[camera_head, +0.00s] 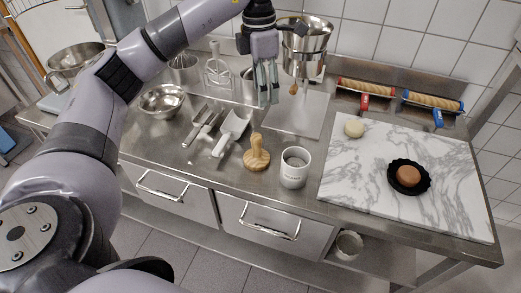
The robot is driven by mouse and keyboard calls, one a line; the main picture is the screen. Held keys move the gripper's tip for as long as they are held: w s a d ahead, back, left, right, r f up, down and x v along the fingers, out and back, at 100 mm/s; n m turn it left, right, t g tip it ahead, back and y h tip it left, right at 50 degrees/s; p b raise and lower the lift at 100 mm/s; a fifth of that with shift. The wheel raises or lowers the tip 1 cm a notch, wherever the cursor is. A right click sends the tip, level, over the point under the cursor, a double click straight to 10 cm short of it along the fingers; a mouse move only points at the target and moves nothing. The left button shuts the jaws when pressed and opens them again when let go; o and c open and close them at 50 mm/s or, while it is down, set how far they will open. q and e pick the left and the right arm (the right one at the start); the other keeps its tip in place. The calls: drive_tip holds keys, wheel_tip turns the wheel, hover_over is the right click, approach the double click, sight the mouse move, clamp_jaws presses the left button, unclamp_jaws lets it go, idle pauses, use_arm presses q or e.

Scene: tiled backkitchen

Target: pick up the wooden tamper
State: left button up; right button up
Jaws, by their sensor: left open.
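The wooden tamper (257,154) stands upright on the steel counter, with a round base and a knobbed handle. It is left of a white mug (295,167). My left gripper (268,97) hangs above the counter, pointing down, with its fingers open. In the picture it is above the tamper and slightly right of it, and clear of it. Nothing shows between its fingers. My right gripper is not in view.
A white scoop (231,133) and a metal bowl (162,101) lie left of the tamper. A marble board (450,170) with a dark fluted tin (409,176) and a dough ball (354,128) is at right. Rolling pins (433,101) lie behind. The counter's front edge is close to the tamper.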

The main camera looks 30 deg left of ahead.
sight(256, 135)
use_arm(q)
drive_tip(key=shift+y, duration=0.3)
drive_tip(key=f, duration=0.3)
drive_tip(key=a+f+p, duration=0.1)
drive_tip(key=f, duration=0.3)
drive_tip(key=f+p, duration=0.1)
drive_tip(key=f, duration=0.3)
drive_tip(key=shift+s+a, duration=0.3)
drive_tip(key=shift+a, duration=0.05)
wheel_tip(256, 135, down, 5)
drive_tip(key=p, duration=0.2)
drive_tip(key=shift+p, duration=0.4)
drive_tip(key=shift+f, duration=0.25)
drive_tip(key=shift+c, duration=0.3)
clamp_jaws()
